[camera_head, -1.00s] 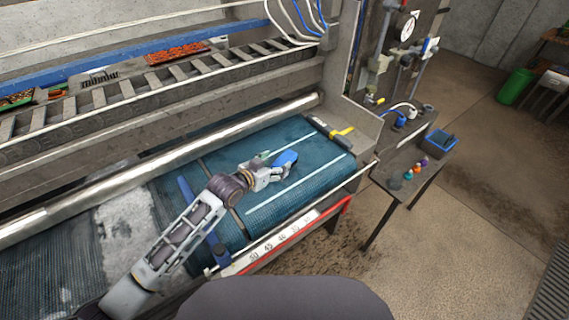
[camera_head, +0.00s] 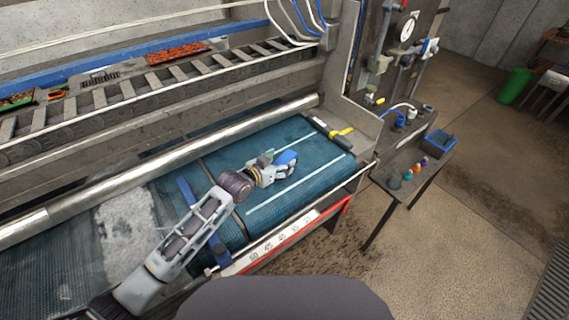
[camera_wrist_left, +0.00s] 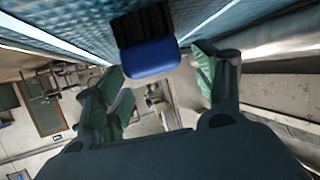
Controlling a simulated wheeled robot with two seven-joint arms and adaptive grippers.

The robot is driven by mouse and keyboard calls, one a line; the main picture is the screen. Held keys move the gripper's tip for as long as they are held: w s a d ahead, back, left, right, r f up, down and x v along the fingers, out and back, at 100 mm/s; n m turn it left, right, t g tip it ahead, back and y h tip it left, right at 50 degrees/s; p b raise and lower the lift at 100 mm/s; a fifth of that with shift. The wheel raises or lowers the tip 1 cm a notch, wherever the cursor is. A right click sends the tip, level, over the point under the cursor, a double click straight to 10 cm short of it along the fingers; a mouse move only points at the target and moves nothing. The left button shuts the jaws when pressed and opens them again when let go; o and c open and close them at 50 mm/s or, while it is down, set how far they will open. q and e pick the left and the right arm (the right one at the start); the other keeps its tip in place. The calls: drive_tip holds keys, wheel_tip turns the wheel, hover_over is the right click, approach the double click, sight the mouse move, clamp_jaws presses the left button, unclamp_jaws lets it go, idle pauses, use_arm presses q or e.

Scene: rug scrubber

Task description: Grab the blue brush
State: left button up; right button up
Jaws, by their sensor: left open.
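The blue brush (camera_head: 287,158) lies on the teal rug belt (camera_head: 318,176) of the machine, near its right part. In the left wrist view the brush (camera_wrist_left: 149,57) shows its blue end at the top centre, with a dark part behind it. My left gripper (camera_head: 281,163) is right at the brush, partly covering it in the head view. In the left wrist view my left gripper (camera_wrist_left: 160,78) has its fingers spread to either side of the brush, with gaps between. Whether a finger touches it I cannot tell. My right gripper is not in view.
A long metal roller (camera_head: 160,164) runs above the belt. A yellow-handled tool (camera_head: 335,132) lies at the belt's right end. A side table (camera_head: 405,181) with a blue bin (camera_head: 440,141) and small coloured items stands to the right. A red rail (camera_head: 340,208) borders the front.

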sight(283, 160)
use_arm(q)
drive_tip(key=shift+x, duration=1.75)
drive_tip(key=c, duration=1.2)
